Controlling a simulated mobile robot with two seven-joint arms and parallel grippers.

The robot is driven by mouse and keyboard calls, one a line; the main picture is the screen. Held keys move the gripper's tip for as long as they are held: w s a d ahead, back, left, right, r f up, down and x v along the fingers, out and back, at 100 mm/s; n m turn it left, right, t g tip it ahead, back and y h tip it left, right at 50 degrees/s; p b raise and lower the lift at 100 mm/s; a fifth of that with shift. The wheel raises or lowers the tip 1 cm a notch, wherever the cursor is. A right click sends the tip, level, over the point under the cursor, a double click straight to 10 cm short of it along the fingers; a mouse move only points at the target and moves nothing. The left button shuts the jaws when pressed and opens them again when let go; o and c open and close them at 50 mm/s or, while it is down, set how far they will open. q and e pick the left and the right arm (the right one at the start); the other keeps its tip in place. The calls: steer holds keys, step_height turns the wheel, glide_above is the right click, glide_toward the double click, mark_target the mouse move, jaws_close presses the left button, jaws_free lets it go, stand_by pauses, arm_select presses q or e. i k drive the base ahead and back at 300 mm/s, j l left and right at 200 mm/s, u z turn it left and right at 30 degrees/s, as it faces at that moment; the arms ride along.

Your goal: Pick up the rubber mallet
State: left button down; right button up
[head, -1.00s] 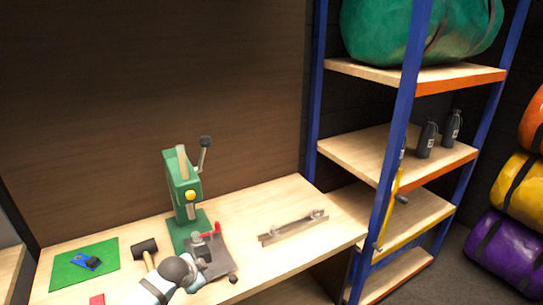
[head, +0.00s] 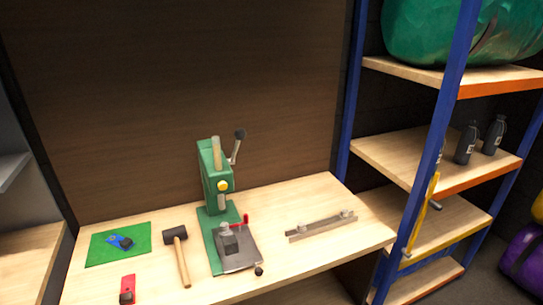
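The rubber mallet (head: 180,256) lies on the wooden workbench (head: 310,260), with a black head at the back and a pale wooden handle pointing toward the front edge. It lies between the green mat and the green press, apart from both. Nothing covers it. Neither of my grippers is in the head view.
The green press (head: 213,185) with its grey base plate stands right of the mallet. A green mat (head: 105,246) with a blue tool, a red object (head: 127,289) and a metal bar (head: 321,226) also lie on the bench. A blue-framed shelf (head: 440,160) stands at the right.

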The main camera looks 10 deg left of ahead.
mark_target(174, 235)
steer(key=u, duration=0.55)
steer(key=i+j+u, duration=0.1)
steer(key=j+u, duration=0.25)
steer(key=i+j+u, duration=0.15)
steer(key=u, duration=0.2)
steer(key=j, duration=0.1)
